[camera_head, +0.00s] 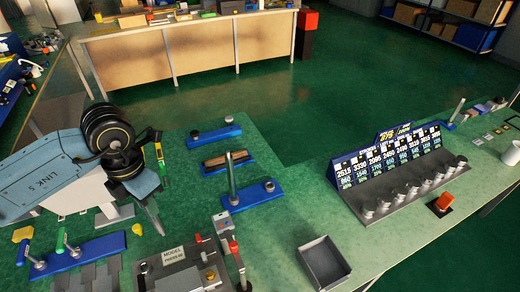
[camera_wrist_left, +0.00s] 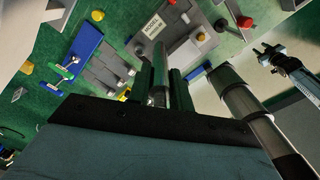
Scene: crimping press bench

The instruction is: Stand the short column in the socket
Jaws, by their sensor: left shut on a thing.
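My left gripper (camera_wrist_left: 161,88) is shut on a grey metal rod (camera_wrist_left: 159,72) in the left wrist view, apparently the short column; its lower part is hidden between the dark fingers. In the head view my left arm hides most of the gripper. A blue base (camera_head: 254,200) on the green bench carries a tall grey column (camera_head: 232,178) standing at its left end. At its right end is a short round dark and grey fitting (camera_head: 269,186), possibly the socket. I cannot tell whether anything is in it.
A grey block labelled MODEL (camera_head: 172,254) with red-knobbed levers stands at the front. An open grey tray (camera_head: 324,263) and a sign rack (camera_head: 385,165) stand to the right. Bare bench lies between.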

